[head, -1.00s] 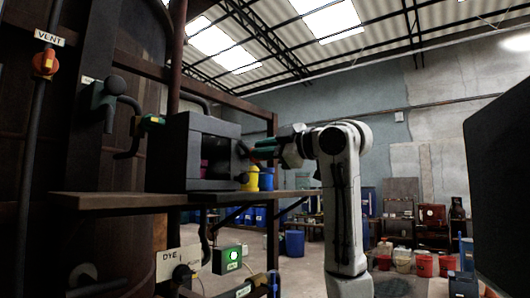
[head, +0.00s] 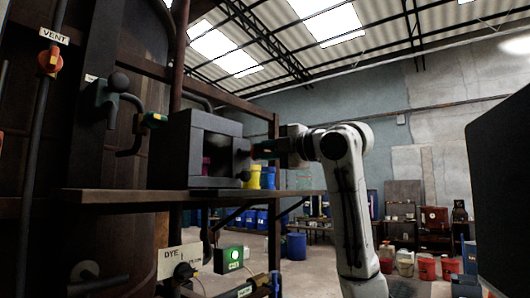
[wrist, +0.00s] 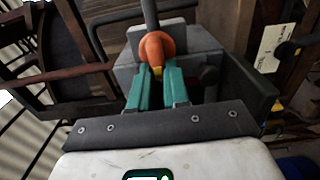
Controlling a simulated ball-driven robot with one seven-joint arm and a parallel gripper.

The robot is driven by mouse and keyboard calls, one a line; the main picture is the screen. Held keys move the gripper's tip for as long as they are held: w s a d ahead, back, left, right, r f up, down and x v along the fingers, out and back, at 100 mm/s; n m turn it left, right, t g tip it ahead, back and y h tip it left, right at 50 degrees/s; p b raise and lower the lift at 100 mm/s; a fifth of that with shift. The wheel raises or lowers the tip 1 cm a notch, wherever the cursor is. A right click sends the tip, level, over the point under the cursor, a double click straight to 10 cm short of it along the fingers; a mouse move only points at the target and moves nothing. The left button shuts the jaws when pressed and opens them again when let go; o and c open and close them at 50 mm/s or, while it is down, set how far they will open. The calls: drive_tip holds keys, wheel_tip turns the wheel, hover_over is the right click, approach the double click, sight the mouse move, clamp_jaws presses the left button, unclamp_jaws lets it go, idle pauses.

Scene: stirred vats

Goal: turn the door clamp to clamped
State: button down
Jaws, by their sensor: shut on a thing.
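In the head view, my gripper (head: 256,151) reaches in from the right to the right side of the dark grey box (head: 213,127), which stands on a shelf. The clamp is mostly hidden there behind the fingers. Its exact turn angle cannot be told.
The shelf (head: 130,196) runs below the box. Pipes and a VENT valve (head: 49,60) are at the left. A DYE label (head: 180,259) and a green-lit box (head: 229,259) are below the shelf. Yellow and blue containers stand behind. A dark panel (head: 500,190) fills the right edge.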

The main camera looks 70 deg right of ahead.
drive_tip(key=shift+f, duration=0.1)
idle(0.3)
drive_tip(key=c, duration=1.1)
unclamp_jaws()
drive_tip(key=b+v, duration=0.2)
drive_tip(key=v, duration=0.8)
drive_tip(key=shift+s+a, duration=0.2)
drive_tip(key=shift+s, duration=0.15)
